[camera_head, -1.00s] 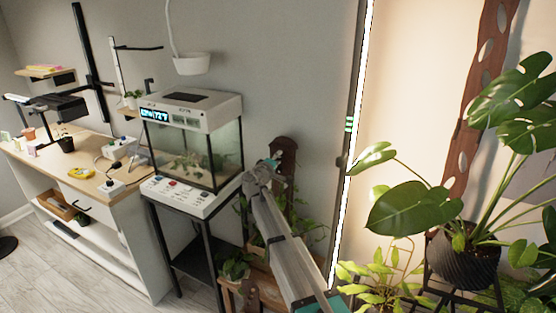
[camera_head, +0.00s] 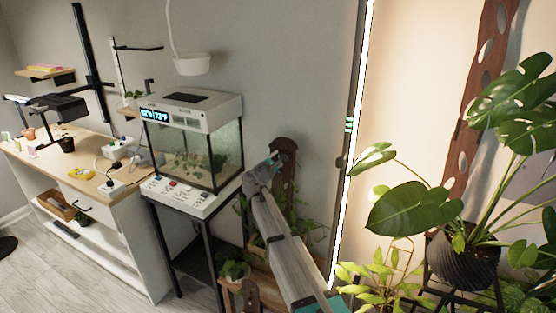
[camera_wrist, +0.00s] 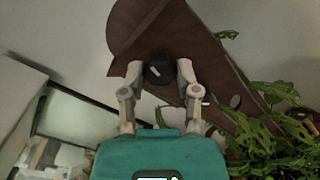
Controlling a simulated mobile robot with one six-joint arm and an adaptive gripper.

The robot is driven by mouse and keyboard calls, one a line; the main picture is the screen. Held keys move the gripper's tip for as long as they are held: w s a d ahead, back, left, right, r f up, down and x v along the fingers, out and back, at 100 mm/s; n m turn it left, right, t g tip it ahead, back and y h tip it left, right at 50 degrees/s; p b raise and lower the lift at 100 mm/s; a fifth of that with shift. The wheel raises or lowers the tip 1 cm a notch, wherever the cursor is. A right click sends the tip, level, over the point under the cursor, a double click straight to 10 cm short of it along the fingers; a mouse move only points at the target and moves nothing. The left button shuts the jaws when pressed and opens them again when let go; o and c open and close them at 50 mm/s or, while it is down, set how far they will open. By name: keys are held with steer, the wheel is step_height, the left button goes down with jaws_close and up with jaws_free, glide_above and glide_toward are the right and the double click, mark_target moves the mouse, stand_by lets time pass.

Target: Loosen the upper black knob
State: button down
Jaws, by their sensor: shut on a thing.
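The upper black knob (camera_wrist: 158,70) shows in the wrist view on a dark brown wooden board (camera_wrist: 190,40). It carries a pale mark on its face. My gripper (camera_wrist: 161,74) is shut on the knob, with one finger on each side of it. In the head view my gripper (camera_head: 266,172) reaches the upper part of the wooden board (camera_head: 285,148), beside the glass tank. The knob is hidden there behind my gripper and arm.
A glass terrarium (camera_head: 215,150) on a black stand is just left of my arm. Leafy vines (camera_wrist: 270,120) hang close at the right in the wrist view. A large monstera (camera_head: 420,210) stands to the right. A wooden desk (camera_head: 95,175) is at the left.

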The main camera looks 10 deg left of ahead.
steer(key=shift+d+n, duration=0.1)
steer(key=shift+n, duration=1.2)
steer(key=shift+c, duration=1.7)
jaws_free()
steer(key=v, duration=1.2)
